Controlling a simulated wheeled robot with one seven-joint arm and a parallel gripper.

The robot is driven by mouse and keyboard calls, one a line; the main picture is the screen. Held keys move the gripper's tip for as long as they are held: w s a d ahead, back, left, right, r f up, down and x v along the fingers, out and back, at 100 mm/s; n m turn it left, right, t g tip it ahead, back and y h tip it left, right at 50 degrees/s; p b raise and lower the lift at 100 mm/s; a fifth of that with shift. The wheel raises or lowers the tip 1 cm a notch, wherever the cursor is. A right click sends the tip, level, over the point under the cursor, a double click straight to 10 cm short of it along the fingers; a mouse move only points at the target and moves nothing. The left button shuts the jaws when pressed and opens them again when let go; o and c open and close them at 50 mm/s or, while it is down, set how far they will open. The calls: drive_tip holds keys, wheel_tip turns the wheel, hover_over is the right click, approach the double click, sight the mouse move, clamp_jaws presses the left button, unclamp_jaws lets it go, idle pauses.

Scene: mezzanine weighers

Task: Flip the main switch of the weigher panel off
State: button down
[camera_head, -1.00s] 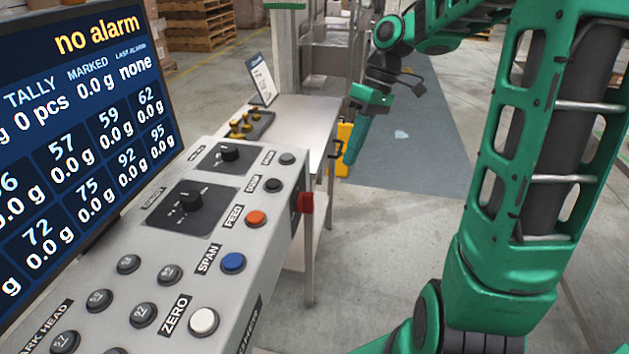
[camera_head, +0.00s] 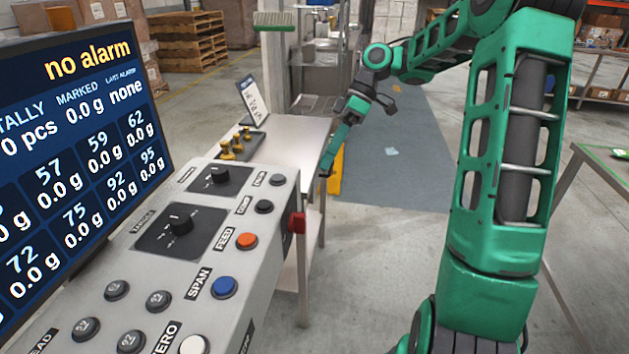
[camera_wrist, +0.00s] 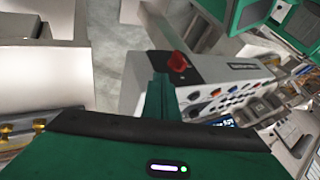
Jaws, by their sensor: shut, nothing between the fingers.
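The weigher panel (camera_head: 262,215) is a grey sloped box at the left in the head view, with knobs and buttons on top. A red switch (camera_head: 297,222) sits on its right end face; I take it to be the main switch. In the wrist view the red switch (camera_wrist: 178,62) shows just right of the fingers, on the panel's end (camera_wrist: 225,70). My gripper (camera_head: 326,172) is beyond the panel in the head view, beside the steel table, apart from the switch. Its fingers (camera_wrist: 160,80) are together and empty. The switch's exact setting cannot be told.
A steel table (camera_head: 290,140) with yellow-brass weights (camera_head: 232,147) and a propped card (camera_head: 252,100) stands behind the panel. The screen (camera_head: 80,150) reads "no alarm". A yellow object (camera_head: 337,172) stands past the table.

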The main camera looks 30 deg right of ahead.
sight(298, 223)
drive_tip(key=s+a+f, duration=0.4)
drive_tip(key=a+f, duration=0.3)
drive_tip(key=shift+s+a+f, duration=0.25)
drive_tip(key=shift+s+a, duration=0.05)
drive_tip(key=shift+s, duration=0.05)
